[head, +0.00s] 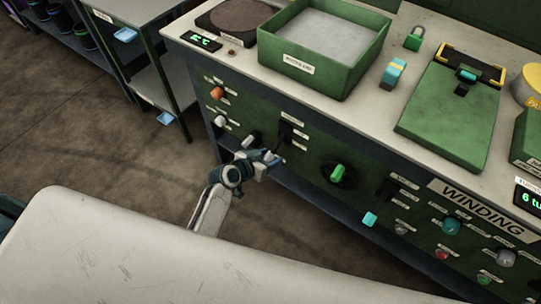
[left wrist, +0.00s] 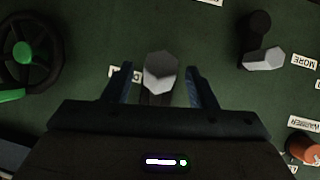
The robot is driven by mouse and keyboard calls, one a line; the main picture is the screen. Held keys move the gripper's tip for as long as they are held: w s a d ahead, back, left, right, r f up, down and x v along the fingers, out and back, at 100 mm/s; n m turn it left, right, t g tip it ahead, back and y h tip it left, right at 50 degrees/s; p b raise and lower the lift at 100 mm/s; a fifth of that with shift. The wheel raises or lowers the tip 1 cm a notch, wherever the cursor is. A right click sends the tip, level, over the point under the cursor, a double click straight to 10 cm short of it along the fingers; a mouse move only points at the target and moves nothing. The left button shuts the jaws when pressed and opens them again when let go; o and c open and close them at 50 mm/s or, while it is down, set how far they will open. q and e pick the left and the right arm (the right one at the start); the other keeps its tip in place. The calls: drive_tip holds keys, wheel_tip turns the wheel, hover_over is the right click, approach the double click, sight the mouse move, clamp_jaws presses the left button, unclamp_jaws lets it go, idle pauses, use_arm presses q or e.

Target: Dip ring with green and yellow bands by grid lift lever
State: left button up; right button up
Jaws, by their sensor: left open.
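My left gripper (head: 268,158) is at the bench's front panel, below a dark lever slot (head: 286,131). In the left wrist view the left gripper (left wrist: 158,88) is open, with a grey-tipped lever (left wrist: 160,72) between its fingers and a gap on each side. The label behind the lever is partly hidden. My right gripper is not in view.
The panel also holds an orange knob (head: 217,92), a grey knob (head: 220,121) and a green-handled dial (head: 338,173).

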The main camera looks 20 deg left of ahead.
use_arm(q)
drive_tip(key=v, duration=0.9)
drive_tip(key=shift+s+r, duration=0.2)
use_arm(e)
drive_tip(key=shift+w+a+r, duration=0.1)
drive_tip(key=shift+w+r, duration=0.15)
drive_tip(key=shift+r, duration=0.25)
use_arm(q)
drive_tip(key=shift+a, duration=0.15)
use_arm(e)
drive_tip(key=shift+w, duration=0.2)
